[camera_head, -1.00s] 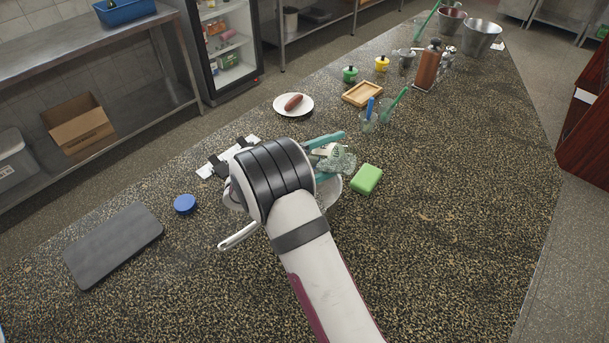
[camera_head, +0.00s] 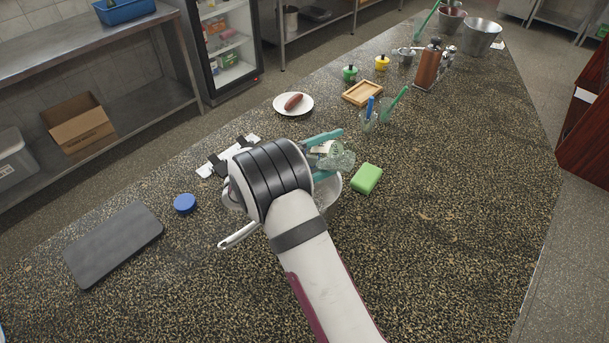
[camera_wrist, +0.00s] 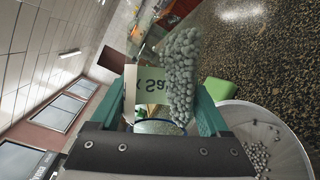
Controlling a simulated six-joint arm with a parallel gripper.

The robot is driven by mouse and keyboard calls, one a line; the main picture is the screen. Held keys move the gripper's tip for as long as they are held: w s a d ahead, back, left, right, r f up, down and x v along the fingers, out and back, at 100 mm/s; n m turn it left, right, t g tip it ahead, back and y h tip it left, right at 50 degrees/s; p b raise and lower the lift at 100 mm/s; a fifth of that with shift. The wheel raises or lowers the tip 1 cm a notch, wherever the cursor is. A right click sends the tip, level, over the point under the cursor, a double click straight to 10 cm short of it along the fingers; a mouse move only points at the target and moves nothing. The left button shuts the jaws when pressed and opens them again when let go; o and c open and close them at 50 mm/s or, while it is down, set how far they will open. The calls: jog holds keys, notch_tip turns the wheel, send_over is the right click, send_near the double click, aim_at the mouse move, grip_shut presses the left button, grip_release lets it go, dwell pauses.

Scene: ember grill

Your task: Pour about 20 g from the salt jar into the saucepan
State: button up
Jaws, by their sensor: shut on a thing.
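My gripper (camera_head: 329,154) is shut on the clear salt jar (camera_head: 342,157), between its teal fingers. The jar is strongly tilted above the saucepan (camera_head: 329,197), whose white handle sticks out to the lower left of my wrist. In the wrist view the jar's pale label (camera_wrist: 146,88) carries mirrored lettering, and pale round grains (camera_wrist: 182,75) lie along the jar's side. The saucepan (camera_wrist: 290,150) shows at lower right with a small heap of grains inside. My wrist hides much of the pan in the head view. I cannot tell whether grains are falling now.
A green sponge (camera_head: 366,179) lies right of the pan. A blue lid (camera_head: 185,204) and a dark grey board (camera_head: 114,245) lie to the left. A plate with a sausage (camera_head: 293,104), a wooden tray (camera_head: 362,93) and glasses stand farther back. The right-hand counter is clear.

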dwell(0.3)
jog(key=shift+s+d+f+m, duration=0.1)
jog(key=shift+d+f+m, duration=0.1)
jog(key=shift+m, duration=0.1)
jog(key=m, duration=0.1)
jog(key=f+m+y, duration=0.1)
jog(key=m+y, duration=0.1)
jog(key=shift+s+d+f, duration=0.25)
jog(key=shift+d+f, duration=0.1)
jog(key=shift+d, duration=0.05)
jog(key=f+m+y, duration=0.2)
jog(key=m, duration=0.1)
jog(key=d+f+m+t+y, duration=0.1)
jog(key=m+y, duration=0.1)
jog(key=shift+s, duration=0.35)
notch_tip(320, 180, up, 2)
jog(key=shift+r+m+t+y, duration=0.15)
jog(key=shift+m+t+y, duration=0.25)
jog(key=shift+m+y, duration=0.45)
jog(key=d+m+y, duration=0.1)
jog(key=s+d+m+t+y, duration=0.1)
jog(key=m, duration=0.1)
jog(key=f+m+t+y, duration=0.1)
jog(key=shift+s+d+m+b, duration=0.25)
jog(key=shift+s+d+b, duration=0.05)
jog(key=shift+d+b, duration=0.1)
